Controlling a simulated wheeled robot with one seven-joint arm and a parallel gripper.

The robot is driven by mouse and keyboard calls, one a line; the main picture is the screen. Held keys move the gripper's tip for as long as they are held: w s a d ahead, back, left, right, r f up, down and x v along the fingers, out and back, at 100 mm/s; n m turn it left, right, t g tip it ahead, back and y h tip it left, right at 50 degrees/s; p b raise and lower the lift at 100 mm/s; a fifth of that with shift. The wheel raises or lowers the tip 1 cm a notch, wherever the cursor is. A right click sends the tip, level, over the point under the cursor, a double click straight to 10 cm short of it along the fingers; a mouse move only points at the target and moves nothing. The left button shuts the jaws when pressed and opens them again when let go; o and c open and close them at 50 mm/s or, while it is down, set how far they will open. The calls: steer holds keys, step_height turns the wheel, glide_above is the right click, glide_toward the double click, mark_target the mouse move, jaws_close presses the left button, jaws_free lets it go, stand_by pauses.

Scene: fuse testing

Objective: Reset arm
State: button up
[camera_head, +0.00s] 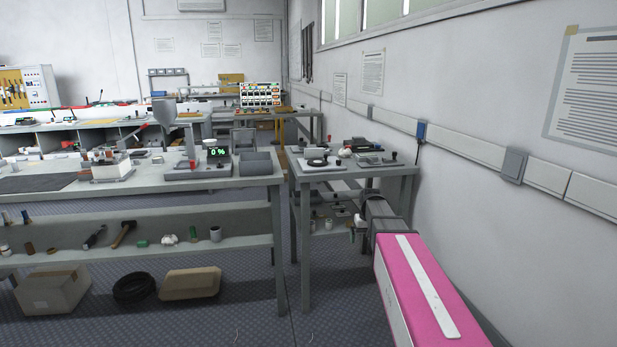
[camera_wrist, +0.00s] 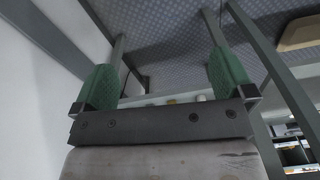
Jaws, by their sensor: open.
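My gripper (camera_wrist: 165,78) shows in the wrist view with its two green-padded fingers wide apart. It is open, and nothing sits between the fingers. Patterned floor and grey frame bars lie beyond them. In the head view my arm (camera_head: 425,290), with a pink and white link, reaches forward at the lower right. It runs beside the right wall toward the small grey table (camera_head: 345,172). My gripper cannot be made out clearly in that view.
A cardboard box (camera_head: 52,290) and a black coil (camera_head: 134,288) lie below. The wall (camera_head: 480,90) is close on the right.

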steer(key=s+a+f, duration=0.1)
steer(key=s+f, duration=0.4)
steer(key=s, duration=0.6)
steer(key=s+a+f, duration=0.2)
steer(key=s+f, duration=0.4)
steer(key=s, duration=0.5)
steer(key=shift+m+g, duration=0.4)
steer(key=shift+s+a, duration=0.1)
